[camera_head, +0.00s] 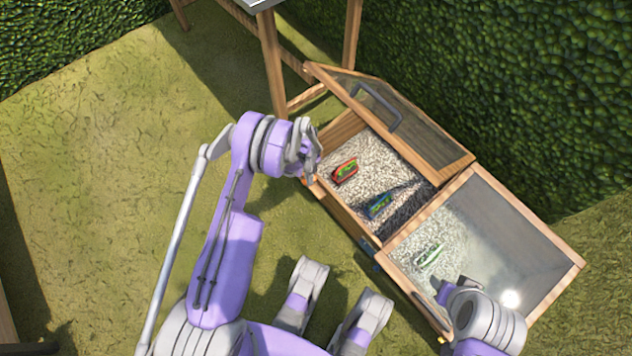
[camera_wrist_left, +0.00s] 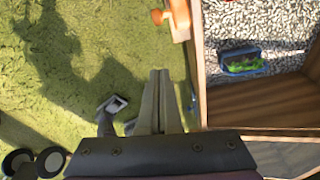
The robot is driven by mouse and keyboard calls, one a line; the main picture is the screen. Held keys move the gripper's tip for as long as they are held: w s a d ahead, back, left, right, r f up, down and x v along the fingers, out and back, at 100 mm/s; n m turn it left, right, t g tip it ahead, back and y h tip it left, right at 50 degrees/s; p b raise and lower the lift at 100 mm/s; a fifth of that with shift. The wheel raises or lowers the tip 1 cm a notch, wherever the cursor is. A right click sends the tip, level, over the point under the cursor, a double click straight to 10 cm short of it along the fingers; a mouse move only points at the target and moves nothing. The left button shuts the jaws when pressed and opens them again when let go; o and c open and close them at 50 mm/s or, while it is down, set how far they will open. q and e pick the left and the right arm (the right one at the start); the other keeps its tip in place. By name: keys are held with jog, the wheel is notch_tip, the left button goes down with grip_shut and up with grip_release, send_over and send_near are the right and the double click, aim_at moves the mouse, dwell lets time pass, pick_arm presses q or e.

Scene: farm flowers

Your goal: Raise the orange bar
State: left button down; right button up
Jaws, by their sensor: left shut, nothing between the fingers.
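A small orange piece (camera_wrist_left: 160,17), likely the end of the orange bar, sticks out from the wooden box's outer edge in the left wrist view; the rest of it is not clear. My left gripper (camera_head: 309,181) is at the box's left front corner, with its fingers closed together and empty. In the left wrist view the closed fingers (camera_wrist_left: 159,74) point toward the orange piece, apart from it. My right gripper (camera_head: 444,291) is over the front edge of the right compartment; its fingers are too small to read.
The wooden box (camera_head: 341,213) has a raised left glass lid (camera_head: 420,121) and a lowered right glass lid (camera_head: 510,245). A wooden table (camera_head: 272,65) stands behind, hedges around. Grass at left is clear.

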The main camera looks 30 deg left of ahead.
pick_arm(q)
notch_tip(320, 180, down, 8)
jog(key=w+a+b, duration=0.1)
jog(key=a+b, duration=0.1)
jog(key=b, duration=0.1)
jog(key=shift+f, duration=0.2)
pick_arm(e)
jog(key=x, duration=0.3)
jog(key=shift+s, duration=0.2)
pick_arm(q)
jog(key=shift+a+r, duration=0.1)
jog(key=shift+a, duration=0.05)
pick_arm(e)
jog(key=shift+w, duration=0.1)
